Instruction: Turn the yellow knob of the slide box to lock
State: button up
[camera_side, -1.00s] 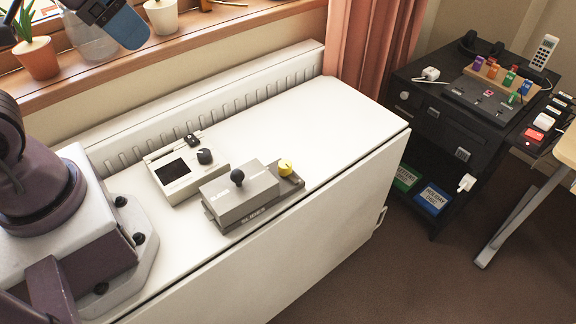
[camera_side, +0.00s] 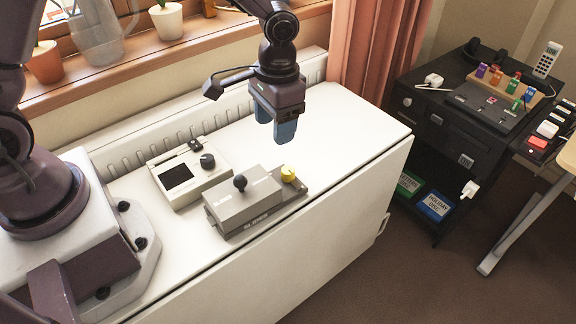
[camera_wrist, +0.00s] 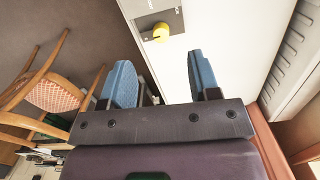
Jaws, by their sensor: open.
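The slide box (camera_side: 232,207) is a grey box with a black ball knob (camera_side: 240,182) on top, standing on the white cabinet top. Its yellow knob (camera_side: 288,174) sits on a low plate at the box's right end. My gripper (camera_side: 279,128) has blue fingers and hangs above and behind the yellow knob, apart from it. The wrist view shows the yellow knob (camera_wrist: 161,30) beyond the two spread fingers, with nothing between them. The box shows only in part there. The knob's lock marking is too small to read.
A cream device (camera_side: 186,174) with a dark screen and black dial stands left of the slide box. The white cabinet top (camera_side: 345,125) is clear to the right. Plant pots line the windowsill, and a dark cabinet (camera_side: 455,130) stands at the right.

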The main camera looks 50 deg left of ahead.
aim_at(288, 169)
jog(key=shift+n+t, duration=0.4)
jog(key=f, duration=0.4)
jog(key=w+f, duration=0.1)
jog(key=f, duration=0.3)
jog(key=w+f, duration=0.1)
jog(key=f, duration=0.3)
jog(key=shift+w+d+f, duration=0.2)
jog(key=shift+d+f, duration=0.1)
jog(key=shift+d, duration=0.1)
jog(key=shift+c, duration=0.2)
jog(key=c, duration=0.9)
